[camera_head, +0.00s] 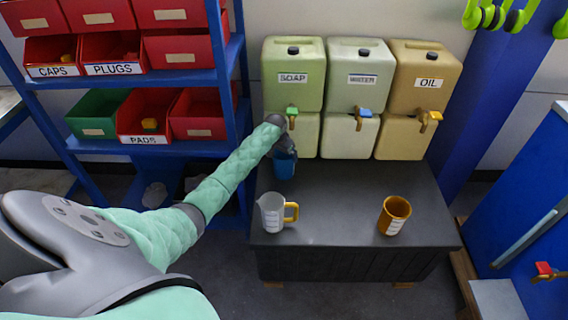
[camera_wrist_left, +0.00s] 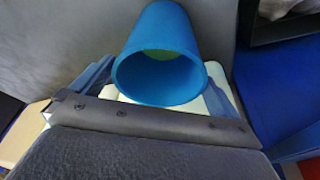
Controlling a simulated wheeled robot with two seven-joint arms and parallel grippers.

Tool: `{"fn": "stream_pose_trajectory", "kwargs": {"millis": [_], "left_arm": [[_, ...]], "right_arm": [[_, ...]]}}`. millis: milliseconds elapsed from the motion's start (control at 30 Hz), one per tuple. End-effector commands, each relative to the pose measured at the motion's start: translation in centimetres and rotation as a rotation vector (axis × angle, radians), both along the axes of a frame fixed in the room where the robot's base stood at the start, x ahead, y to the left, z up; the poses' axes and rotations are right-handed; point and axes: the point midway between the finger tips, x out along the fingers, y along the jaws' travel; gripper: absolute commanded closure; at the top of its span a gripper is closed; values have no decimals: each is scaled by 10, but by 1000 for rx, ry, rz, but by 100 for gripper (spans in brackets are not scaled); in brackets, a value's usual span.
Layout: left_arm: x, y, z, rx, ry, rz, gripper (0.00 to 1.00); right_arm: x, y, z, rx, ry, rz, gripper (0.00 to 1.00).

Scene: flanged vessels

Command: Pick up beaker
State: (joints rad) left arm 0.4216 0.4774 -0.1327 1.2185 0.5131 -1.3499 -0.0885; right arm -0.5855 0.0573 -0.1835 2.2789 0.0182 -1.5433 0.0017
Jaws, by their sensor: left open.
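A blue beaker (camera_head: 284,165) stands on the dark bench under the soap tank's tap, partly hidden by my left gripper (camera_head: 287,150). In the left wrist view the blue beaker (camera_wrist_left: 160,80) lies between the two open fingers, its mouth facing the camera. A greenish patch shows inside it. Whether the fingers touch it I cannot tell. A clear grey beaker (camera_head: 271,212) with a yellow handle and an orange-brown beaker (camera_head: 394,214) with markings stand nearer the bench's front edge. My right gripper is not in view.
Tanks labelled soap (camera_head: 292,75), water (camera_head: 361,75) and oil (camera_head: 424,75) stand along the back of the bench (camera_head: 335,215), taps facing forward. A blue shelf with red bins (camera_head: 110,55) is at the left. The bench middle is clear.

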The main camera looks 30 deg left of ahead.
Motion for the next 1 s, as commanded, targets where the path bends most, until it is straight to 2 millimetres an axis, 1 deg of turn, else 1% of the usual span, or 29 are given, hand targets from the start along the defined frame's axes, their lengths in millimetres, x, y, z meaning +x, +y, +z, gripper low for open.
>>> {"fn": "stream_pose_trajectory", "kwargs": {"millis": [100,200,367,533,567,600,800,833,867,1000], "left_arm": [[4,-1,-17,-1,3,0,0],[7,-1,-28,-1,2,0,0],[9,-1,-34,0,0,-1,0],[9,-1,-35,0,0,-1,0],[9,-1,-35,0,0,-1,2],[9,-1,-35,0,0,-1,10],[9,-1,-35,0,0,-1,48],[10,-1,-34,0,-1,-1,48],[9,-1,-34,0,-1,-1,53],[9,-1,-33,0,-1,-1,54]], "right_arm": [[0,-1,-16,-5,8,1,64],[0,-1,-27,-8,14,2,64],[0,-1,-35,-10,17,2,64],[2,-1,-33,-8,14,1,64],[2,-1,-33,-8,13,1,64],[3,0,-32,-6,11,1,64],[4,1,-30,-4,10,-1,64],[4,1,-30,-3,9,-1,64],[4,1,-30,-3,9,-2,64],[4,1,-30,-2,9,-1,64]]}}
